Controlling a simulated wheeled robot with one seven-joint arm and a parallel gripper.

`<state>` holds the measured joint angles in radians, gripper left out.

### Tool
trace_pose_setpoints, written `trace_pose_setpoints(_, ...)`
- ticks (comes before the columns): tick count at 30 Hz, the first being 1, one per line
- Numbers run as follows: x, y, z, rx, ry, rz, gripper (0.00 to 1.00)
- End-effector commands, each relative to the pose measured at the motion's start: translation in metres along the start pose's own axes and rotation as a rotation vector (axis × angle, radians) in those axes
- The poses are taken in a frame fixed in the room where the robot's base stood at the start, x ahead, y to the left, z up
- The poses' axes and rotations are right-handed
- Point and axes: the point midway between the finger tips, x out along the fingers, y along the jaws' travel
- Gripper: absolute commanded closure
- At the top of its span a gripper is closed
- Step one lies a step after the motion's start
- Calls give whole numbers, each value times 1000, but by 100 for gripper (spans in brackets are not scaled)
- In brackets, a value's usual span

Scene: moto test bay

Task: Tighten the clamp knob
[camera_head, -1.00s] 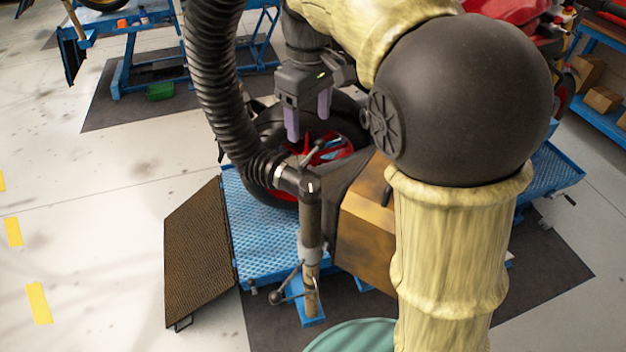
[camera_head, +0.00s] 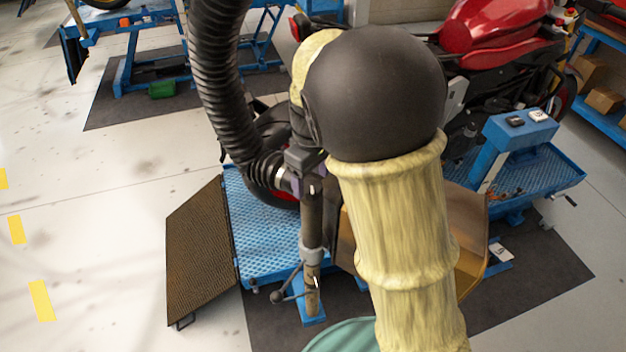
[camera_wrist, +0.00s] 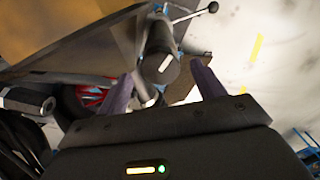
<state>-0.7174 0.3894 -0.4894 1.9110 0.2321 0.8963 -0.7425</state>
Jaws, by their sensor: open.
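A dark upright post (camera_head: 312,215) stands at the left part of the blue lift. A bar with a black ball end (camera_head: 276,297), which may be the clamp knob, sticks out low on its left. In the wrist view the ball end (camera_wrist: 213,7) shows at the top, beyond the post's round dark end (camera_wrist: 160,68) with its white mark. My gripper (camera_head: 306,175) is at the post's top. Its open lilac fingers (camera_wrist: 162,72) appear on either side of the post end in the wrist view. Contact cannot be told, and my arm hides part of the post's surroundings.
A ribbed black hose (camera_head: 213,85) runs down to the post top. A black wheel (camera_head: 262,150) lies behind it. A brown ramp (camera_head: 195,250) slopes off the lift's left end. Floor is clear at far left.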

Motion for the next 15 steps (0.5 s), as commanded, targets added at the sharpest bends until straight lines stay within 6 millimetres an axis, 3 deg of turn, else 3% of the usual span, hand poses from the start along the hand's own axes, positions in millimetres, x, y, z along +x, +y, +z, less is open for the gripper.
trace_pose_setpoints(5,17,0,0,0,-1,0,32)
trace_pose_setpoints(14,19,0,0,0,1,0,32)
trace_pose_setpoints(15,19,0,0,-1,1,0,40)
